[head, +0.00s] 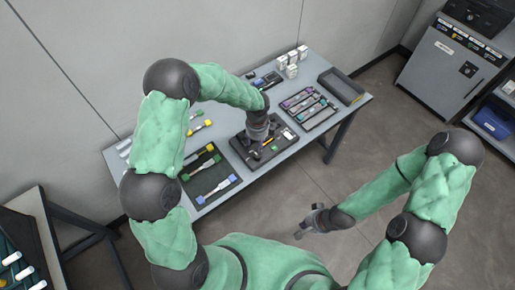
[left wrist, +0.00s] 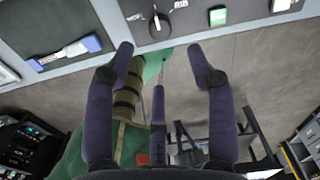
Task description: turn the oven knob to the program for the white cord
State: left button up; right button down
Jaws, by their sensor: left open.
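A round black knob (left wrist: 159,22) with a light pointer mark sits on a dark grey panel at the top of the left wrist view. Small light marks lie near it, too small to read. My left gripper (left wrist: 163,60) is open, its fingers apart below the knob in that view, with nothing between the tips. In the head view my left gripper (head: 262,140) hangs over the black board (head: 243,158) on the table and hides part of it. My right gripper (head: 310,222) is off the table's front, over the floor; its finger opening is unclear. I cannot make out a white cord.
A dark tray (head: 187,178) with blue-ended and green-ended tools lies left of the board. Another tray (head: 320,125) with tools lies to its right, and an empty dark bin (head: 342,85) stands beyond. A grey cabinet (head: 440,75) stands at the right. The floor before the table is clear.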

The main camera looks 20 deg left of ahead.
pick_arm(q)
jog(key=shift+r, duration=1.3)
